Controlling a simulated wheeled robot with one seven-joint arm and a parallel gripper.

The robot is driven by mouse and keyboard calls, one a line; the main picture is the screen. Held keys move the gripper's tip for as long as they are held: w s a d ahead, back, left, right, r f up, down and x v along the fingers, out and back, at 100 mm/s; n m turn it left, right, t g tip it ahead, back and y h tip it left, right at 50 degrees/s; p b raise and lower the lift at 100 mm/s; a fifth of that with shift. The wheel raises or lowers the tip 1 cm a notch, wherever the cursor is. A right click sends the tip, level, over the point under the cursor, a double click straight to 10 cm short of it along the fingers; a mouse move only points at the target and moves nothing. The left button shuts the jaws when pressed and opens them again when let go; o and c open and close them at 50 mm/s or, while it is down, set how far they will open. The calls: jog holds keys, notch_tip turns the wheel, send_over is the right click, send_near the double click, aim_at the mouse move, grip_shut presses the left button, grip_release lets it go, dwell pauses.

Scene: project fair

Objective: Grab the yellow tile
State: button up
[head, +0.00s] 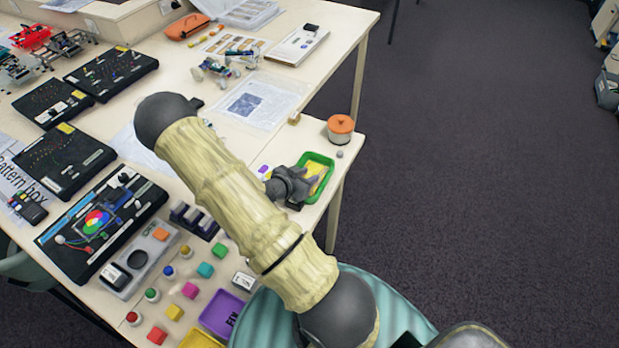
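My gripper (300,190) is a dark grey shape at the left side of a small green tray (331,166), near the table's right edge. My arm's pale sleeve hides part of the table beside it. Inside the green tray is a flat yellow piece (320,178), partly hidden by the gripper; I cannot tell whether they touch. The fingers are too small and dark to read as open or shut. Another yellow block (174,312) sits at the lower left among several coloured blocks, far from my gripper.
A white tub with an orange lid (341,126) stands just behind the green tray, with a small grey ball (339,154) beside it. A purple tray (222,315) and a black board with a colour wheel (98,222) lie left of my arm. Open floor lies to the right.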

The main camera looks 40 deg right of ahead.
aim_at(307, 177)
grip_shut()
dwell(0.4)
notch_tip(307, 177, up, 10)
jog(key=shift+b, duration=0.45)
dwell(0.6)
